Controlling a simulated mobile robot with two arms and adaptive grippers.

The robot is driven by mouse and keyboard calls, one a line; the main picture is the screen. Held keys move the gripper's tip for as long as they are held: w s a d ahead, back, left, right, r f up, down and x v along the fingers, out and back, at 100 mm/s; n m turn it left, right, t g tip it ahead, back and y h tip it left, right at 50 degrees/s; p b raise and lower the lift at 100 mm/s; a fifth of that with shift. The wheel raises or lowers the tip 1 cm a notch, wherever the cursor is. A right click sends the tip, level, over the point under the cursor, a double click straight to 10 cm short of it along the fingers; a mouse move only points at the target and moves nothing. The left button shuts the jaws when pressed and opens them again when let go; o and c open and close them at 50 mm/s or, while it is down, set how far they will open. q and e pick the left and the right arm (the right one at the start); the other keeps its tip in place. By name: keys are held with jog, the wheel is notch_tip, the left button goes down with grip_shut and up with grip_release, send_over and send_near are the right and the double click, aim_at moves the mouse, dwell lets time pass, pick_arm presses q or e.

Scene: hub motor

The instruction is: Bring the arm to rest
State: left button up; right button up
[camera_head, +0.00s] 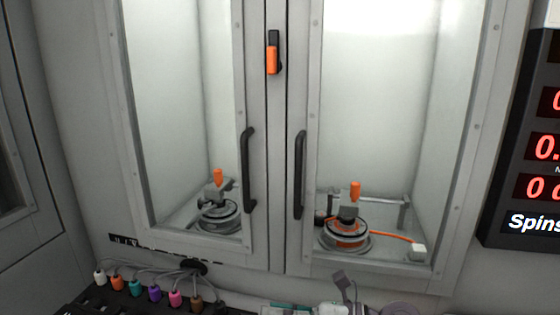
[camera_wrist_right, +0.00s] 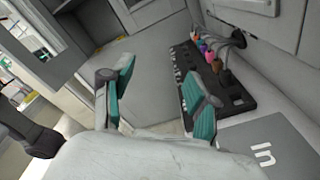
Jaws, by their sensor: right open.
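My right gripper (camera_wrist_right: 158,82) shows in the right wrist view with its two teal-padded fingers spread apart and nothing between them. In the head view only a small part of my right gripper (camera_head: 312,309) shows at the bottom edge, below the cabinet doors; the rest is cut off. My left gripper is not in either view.
A cabinet with two shut glass doors (camera_head: 277,180) and black handles (camera_head: 249,170) holds two motor-like units (camera_head: 345,233). An orange latch (camera_head: 272,58) sits between the doors. Several coloured plugs (camera_head: 135,287) stand in a black strip (camera_wrist_right: 232,98). A red-digit display (camera_head: 520,130) is at right.

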jog(key=w+d+r+m+t+h, duration=0.1)
jog(key=w+d+m+t+h, duration=0.1)
jog(key=d+m+t+h, duration=0.8)
jog(key=w+d+r+m+t, duration=0.15)
jog(key=m+t, duration=0.45)
jog(key=m, duration=1)
jog(key=s+d+f+m+g+h, duration=0.3)
jog(key=d+f+m+h, duration=0.15)
jog(key=f+m, duration=0.2)
jog(key=s+d+f+m+g+h, duration=0.3)
jog(key=s+d+f+m, duration=0.15)
jog(key=f, duration=0.35)
jog(key=s+f+m+g, duration=0.2)
jog(key=s+f+g, duration=0.3)
jog(key=s, duration=0.4)
jog(key=s+f+m+g, duration=0.2)
jog(key=s+f+g, duration=0.35)
jog(key=s, duration=0.45)
notch_tip(320, 180, down, 22)
jog(key=p, duration=0.2)
jog(key=s+d+f+g+p, duration=0.2)
jog(key=s+d+f, duration=0.1)
jog(key=s+f, duration=1.3)
jog(key=shift+s+d+f+y, duration=0.2)
jog(key=shift+s+y, duration=0.15)
jog(key=shift+s, duration=0.7)
